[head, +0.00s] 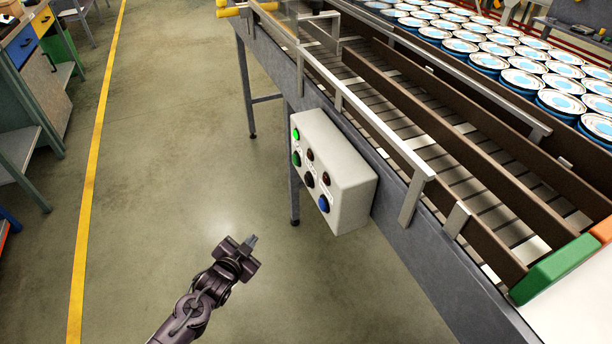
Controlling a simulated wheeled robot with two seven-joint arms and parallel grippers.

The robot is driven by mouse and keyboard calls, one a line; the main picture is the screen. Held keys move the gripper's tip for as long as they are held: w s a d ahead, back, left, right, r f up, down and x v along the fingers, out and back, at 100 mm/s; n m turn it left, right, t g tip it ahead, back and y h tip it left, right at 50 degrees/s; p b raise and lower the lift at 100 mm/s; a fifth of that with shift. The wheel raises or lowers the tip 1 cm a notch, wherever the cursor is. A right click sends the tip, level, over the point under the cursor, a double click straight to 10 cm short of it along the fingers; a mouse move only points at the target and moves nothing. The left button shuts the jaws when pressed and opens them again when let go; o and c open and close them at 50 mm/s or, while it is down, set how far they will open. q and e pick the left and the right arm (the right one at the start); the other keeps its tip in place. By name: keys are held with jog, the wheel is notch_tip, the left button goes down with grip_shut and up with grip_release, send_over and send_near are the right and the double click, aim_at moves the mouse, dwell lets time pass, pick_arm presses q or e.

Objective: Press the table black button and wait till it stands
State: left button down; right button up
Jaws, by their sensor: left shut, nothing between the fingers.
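A white control box (344,182) is fixed to the side of the grey conveyor table (408,228). Its face has a green button (296,159), a black button (309,180) and a blue button (324,204) in a lower row. Above them are a lit green lamp (296,134) and two dark reddish lamps (310,155). My left gripper (250,241) is shut and empty, below and to the left of the box, apart from it. My right gripper is not in view.
The conveyor has slatted rollers (410,139) between brown rails. Several blue and white cans (522,80) stand at the upper right. A workbench (40,80) stands at the far left. The floor (180,150) between has a yellow line (92,170) and is clear.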

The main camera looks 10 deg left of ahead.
aim_at(308, 180)
pick_arm(q)
jog(key=w+d+r+m+t+h, duration=0.1)
jog(key=r, duration=0.6)
jog(key=w+d+r+m+t, duration=0.1)
jog(key=w+d+r, duration=0.1)
jog(key=r, duration=0.6)
jog(key=shift+t+h+p, duration=0.3)
jog(key=shift+h+p, duration=0.1)
jog(key=shift+w, duration=0.1)
jog(key=w+d+b, duration=0.3)
jog(key=w+d, duration=0.2)
jog(key=d, duration=0.2)
jog(key=shift+s+d, duration=0.1)
dwell(0.6)
dwell(0.3)
